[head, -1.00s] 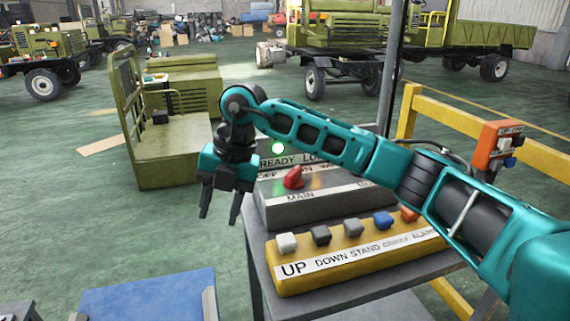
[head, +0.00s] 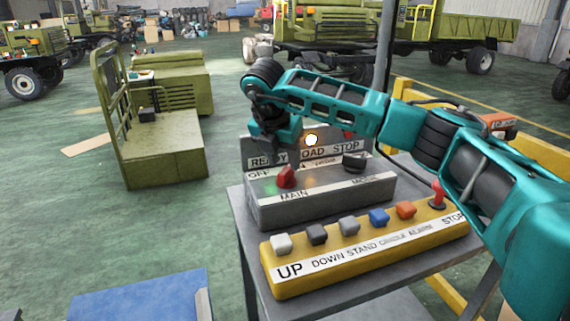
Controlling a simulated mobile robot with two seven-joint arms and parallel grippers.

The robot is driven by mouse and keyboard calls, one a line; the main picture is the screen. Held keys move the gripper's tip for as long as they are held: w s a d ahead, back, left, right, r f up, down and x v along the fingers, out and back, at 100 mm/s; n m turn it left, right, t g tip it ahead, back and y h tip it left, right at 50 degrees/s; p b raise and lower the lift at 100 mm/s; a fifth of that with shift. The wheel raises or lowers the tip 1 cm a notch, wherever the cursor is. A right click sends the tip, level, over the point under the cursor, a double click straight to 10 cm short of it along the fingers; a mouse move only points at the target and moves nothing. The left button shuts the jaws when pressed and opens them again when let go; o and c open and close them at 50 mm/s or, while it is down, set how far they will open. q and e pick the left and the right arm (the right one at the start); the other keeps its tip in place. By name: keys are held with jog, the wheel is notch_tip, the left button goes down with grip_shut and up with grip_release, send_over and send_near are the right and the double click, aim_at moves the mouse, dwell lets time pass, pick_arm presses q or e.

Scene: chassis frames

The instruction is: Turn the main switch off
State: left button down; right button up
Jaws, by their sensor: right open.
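The main switch is a red knob (head: 287,178) on top of the grey control box (head: 325,203), above the word MAIN. An OFF label shows to its left on the panel behind; which way the knob is turned is hard to tell. My right gripper (head: 272,155) hangs just above and behind the knob, at its upper left. Its fingers are dark and partly lost against the panel; it is open and appears to hold nothing. Whether a finger touches the knob I cannot tell. My left gripper is not in view.
A black MODE knob (head: 354,162) sits right of the main switch. In front, a yellow button box (head: 365,257) carries several buttons and a red STOP button (head: 438,193). A yellow rail (head: 540,155) stands right.

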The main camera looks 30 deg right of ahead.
aim_at(286, 176)
jog(key=shift+x, duration=1.45)
jog(key=shift+c, duration=0.2)
grip_shut()
